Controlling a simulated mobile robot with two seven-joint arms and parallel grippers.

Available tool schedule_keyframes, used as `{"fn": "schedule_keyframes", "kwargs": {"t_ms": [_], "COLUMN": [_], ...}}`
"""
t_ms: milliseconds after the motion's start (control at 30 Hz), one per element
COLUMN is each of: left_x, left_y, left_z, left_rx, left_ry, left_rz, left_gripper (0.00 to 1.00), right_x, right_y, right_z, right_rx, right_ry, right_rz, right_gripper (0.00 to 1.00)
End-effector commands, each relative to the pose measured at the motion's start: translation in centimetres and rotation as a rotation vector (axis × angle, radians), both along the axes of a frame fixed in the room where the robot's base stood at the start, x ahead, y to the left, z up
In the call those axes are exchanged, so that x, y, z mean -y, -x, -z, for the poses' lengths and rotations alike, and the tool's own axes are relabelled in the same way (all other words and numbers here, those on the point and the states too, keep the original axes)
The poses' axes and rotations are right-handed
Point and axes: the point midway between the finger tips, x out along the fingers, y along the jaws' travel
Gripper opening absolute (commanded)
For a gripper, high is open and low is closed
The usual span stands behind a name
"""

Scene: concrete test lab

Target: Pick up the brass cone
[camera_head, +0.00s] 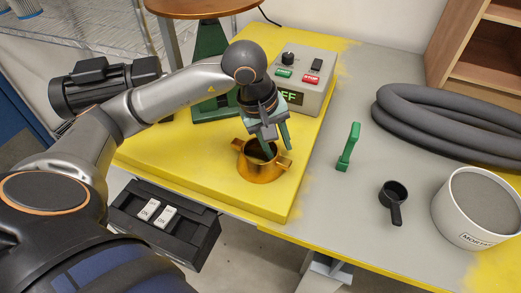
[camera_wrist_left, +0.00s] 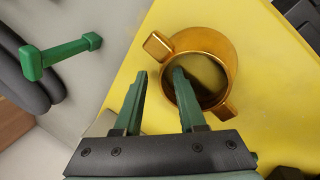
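The brass cone (camera_head: 260,172) is a golden, open-topped vessel with two side lugs, standing upright on the yellow part of the bench. In the left wrist view the brass cone (camera_wrist_left: 222,52) is seen from above, its dark inside showing. My left gripper (camera_head: 279,151) points down at the rim from above. My right gripper is not in view.
A control box (camera_head: 302,82) and a round table on a green stand (camera_head: 210,75) are behind the cone. To the right are a green handle (camera_head: 349,147), a black scoop (camera_head: 394,198), a mortar bucket (camera_head: 458,226) and a coiled grey hose (camera_head: 430,128). Bare bench lies between.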

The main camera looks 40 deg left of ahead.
Motion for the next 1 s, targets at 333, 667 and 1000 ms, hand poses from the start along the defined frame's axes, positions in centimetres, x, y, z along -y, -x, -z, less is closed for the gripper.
{"fn": "schedule_keyframes", "kwargs": {"t_ms": [333,667,1000], "left_x": [0.28,0.25,0.24], "left_y": [-0.33,-0.32,-0.33], "left_z": [1.43,1.39,1.37], "left_rx": [0.0,0.0,0.001], "left_ry": [0.0,0.0,0.001], "left_rz": [0.0,0.0,0.0], "left_gripper": [0.4,0.06,0.0], "right_x": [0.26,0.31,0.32], "right_y": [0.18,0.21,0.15], "right_z": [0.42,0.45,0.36], "right_rx": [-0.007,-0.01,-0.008], "right_ry": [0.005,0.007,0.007], "right_rz": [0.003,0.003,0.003], "right_gripper": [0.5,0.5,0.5]}}
